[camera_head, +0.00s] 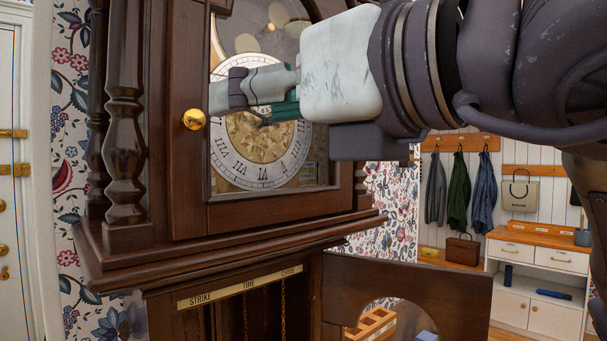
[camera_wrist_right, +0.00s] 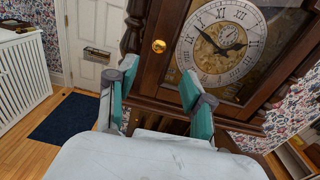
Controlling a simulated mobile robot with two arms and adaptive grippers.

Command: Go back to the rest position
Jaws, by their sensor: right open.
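My right gripper (camera_head: 238,102) reaches in from the right in front of the face of the tall dark wooden clock (camera_head: 180,210). It is open with nothing between its fingers, and it hides part of the dial (camera_head: 262,150). In the right wrist view the two green-and-grey fingers (camera_wrist_right: 158,82) stand apart, with the clock's hood door (camera_wrist_right: 168,75) beyond them. The brass knob (camera_head: 194,119) on the hood door is left of the fingers, apart from them. It also shows in the wrist view (camera_wrist_right: 159,46). My left gripper is out of view.
The lower clock door (camera_head: 455,290) stands open to the right, below my arm. Chains hang inside the case under a label strip (camera_head: 240,287). Coats (camera_head: 459,190) and a white cabinet (camera_head: 535,280) are at the back right. A dark mat (camera_wrist_right: 65,118) lies by the white door (camera_wrist_right: 95,30).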

